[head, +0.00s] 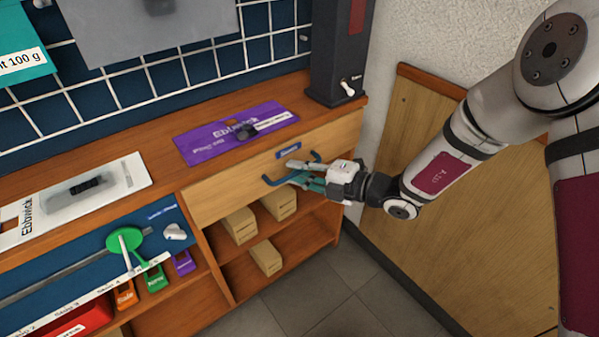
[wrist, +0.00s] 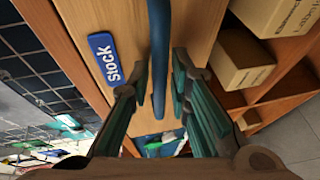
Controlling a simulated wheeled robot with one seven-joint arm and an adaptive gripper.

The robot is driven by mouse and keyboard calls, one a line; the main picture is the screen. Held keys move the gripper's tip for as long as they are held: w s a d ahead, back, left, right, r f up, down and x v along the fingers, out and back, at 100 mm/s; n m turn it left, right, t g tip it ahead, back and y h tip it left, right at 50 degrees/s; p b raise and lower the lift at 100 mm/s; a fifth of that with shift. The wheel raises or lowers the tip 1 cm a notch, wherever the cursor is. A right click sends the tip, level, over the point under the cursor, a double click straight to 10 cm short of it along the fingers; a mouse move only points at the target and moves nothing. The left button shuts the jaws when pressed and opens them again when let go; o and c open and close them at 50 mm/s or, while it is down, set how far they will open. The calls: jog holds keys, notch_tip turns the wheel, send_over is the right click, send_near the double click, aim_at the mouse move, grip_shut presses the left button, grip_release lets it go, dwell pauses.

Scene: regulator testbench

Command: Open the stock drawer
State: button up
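The stock drawer (head: 235,185) is a light wooden front under the bench top, and it looks shut. Its blue label reading "stock" (wrist: 103,60) shows in the wrist view, left of the handle. The blue bar handle (wrist: 160,50) runs down the middle of the wrist view; it also shows in the head view (head: 268,181). My gripper (head: 293,179) is at the handle. In the wrist view the teal fingers of my gripper (wrist: 166,85) stand apart on either side of the bar, with a gap visible at least on the right side.
A purple mat (head: 200,148) with a dark part lies on the bench above the drawer. Open shelves below hold several cardboard boxes (head: 265,257). A dark tower with a switch (head: 335,60) stands at the bench's right end, beside a wooden panel (head: 410,150). Grey floor (head: 345,290) is free in front.

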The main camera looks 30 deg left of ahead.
grip_shut()
jog(key=shift+d, duration=0.1)
jog(key=s+d+p, duration=0.3)
jog(key=d+p, duration=0.1)
jog(key=d, duration=0.5)
jog(key=s+d+p, duration=0.4)
jog(key=d, duration=0.5)
jog(key=shift+s, duration=0.25)
grip_release()
jog(key=d+r, duration=0.2)
jog(key=d, duration=0.9)
jog(key=shift+d, duration=0.35)
